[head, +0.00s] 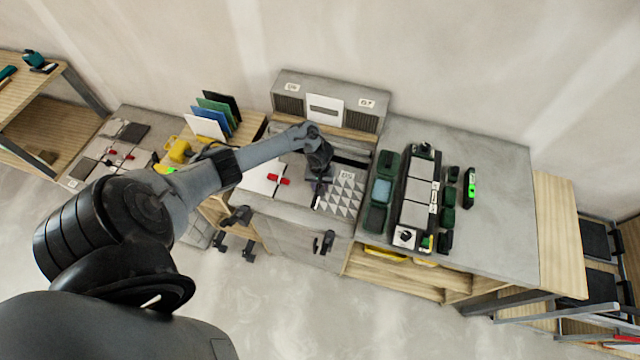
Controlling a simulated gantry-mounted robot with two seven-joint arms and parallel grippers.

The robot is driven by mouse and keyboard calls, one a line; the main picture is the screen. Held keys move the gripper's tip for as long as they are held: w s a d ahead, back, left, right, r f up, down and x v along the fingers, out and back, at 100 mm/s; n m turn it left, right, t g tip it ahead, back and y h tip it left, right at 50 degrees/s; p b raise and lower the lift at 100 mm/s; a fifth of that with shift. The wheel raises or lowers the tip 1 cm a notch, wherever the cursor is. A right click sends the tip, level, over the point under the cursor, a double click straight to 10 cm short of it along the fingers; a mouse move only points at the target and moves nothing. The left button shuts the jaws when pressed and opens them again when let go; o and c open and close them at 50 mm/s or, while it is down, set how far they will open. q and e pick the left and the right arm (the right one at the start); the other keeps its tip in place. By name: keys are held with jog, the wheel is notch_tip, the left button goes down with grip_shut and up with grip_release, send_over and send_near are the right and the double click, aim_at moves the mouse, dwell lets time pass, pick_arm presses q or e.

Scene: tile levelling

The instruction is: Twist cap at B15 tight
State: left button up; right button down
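A red cap-like piece (279,179) sits on a white tile (258,177) on the middle bench. I cannot read a B15 label anywhere, so I cannot tell whether this is the named cap. My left arm reaches in from the left, and its dark gripper (318,188) is low over the bench, just right of the red piece and beside a patterned tile (342,192). The fingers are small and dark, and I cannot tell whether they are open or touching anything. My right gripper is not in view.
A raised grey block (285,88) with small labels stands behind. On the right bench (490,200) are a long dark tray (412,215), green boxes (382,190) and a green-black device (470,188). Colored panels (206,122) and more red pieces (122,155) stand left. The right bench's far side is clear.

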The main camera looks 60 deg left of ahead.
pick_arm(q)
jog(key=m+p, duration=0.1)
jog(key=m, duration=0.3)
jog(key=shift+r+p, duration=0.1)
jog(key=shift+p, duration=0.3)
jog(key=m, duration=0.5)
jog(key=shift+m+p, duration=0.3)
jog(key=shift+p, duration=0.05)
jog(key=m, duration=0.5)
jog(key=shift+m, duration=0.3)
jog(key=m+b, duration=0.1)
jog(key=m, duration=0.2)
jog(key=shift+m, duration=0.3)
jog(key=m+b, duration=0.1)
jog(key=m, duration=0.1)
jog(key=shift+f+m, duration=0.2)
jog(key=shift+m, duration=0.2)
jog(key=m+b, duration=0.2)
jog(key=m, duration=0.3)
jog(key=shift+b, duration=0.4)
jog(key=m+b, duration=0.3)
jog(key=m, duration=0.2)
jog(key=shift+f+m, duration=0.1)
jog(key=shift+m, duration=0.3)
jog(key=m+b, duration=0.4)
jog(key=m, duration=0.2)
jog(key=m+b, duration=0.3)
jog(key=m, duration=0.2)
